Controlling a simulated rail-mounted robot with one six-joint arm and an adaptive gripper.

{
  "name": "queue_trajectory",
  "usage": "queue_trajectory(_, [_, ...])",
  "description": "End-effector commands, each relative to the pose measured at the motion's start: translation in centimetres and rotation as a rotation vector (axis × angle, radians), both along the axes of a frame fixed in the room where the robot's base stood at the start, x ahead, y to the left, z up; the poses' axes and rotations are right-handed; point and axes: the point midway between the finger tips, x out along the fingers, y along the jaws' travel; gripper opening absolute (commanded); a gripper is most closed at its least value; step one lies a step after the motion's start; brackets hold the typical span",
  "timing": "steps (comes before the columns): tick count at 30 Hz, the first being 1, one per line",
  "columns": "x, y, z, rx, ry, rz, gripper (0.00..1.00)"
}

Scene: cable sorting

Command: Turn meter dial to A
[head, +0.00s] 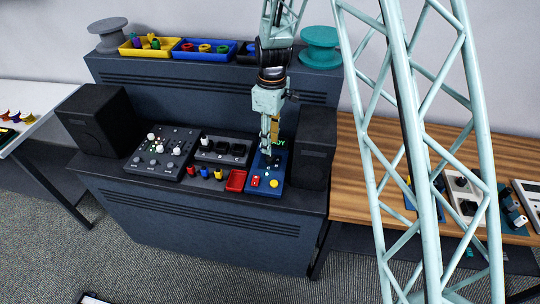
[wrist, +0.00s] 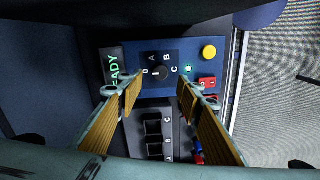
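The blue meter (head: 263,186) stands on the dark desk, near the right speaker; it also shows in the wrist view (wrist: 189,48). Its black dial (wrist: 159,74) is ringed by the marks 0, A, B and C. A small pale mark shows on the dial, but I cannot tell for certain which letter it faces. My gripper (wrist: 159,88) is open, one finger on each side of the dial in the wrist view, with a gap to the knob on both sides. In the head view my gripper (head: 268,143) is over the meter and hides most of its dial.
The meter has a green READY display (wrist: 115,68), a lit green lamp (wrist: 188,69), a yellow button (wrist: 209,52) and a red switch (wrist: 207,83). A black speaker (head: 316,145) stands close on the right.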

Motion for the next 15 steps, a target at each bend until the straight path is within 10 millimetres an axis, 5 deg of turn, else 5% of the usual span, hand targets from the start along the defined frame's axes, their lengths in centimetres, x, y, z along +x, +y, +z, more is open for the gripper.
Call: queue_trajectory(15, [-0.3, 0.1, -5.6, 0.000, 0.002, 0.000, 0.33])
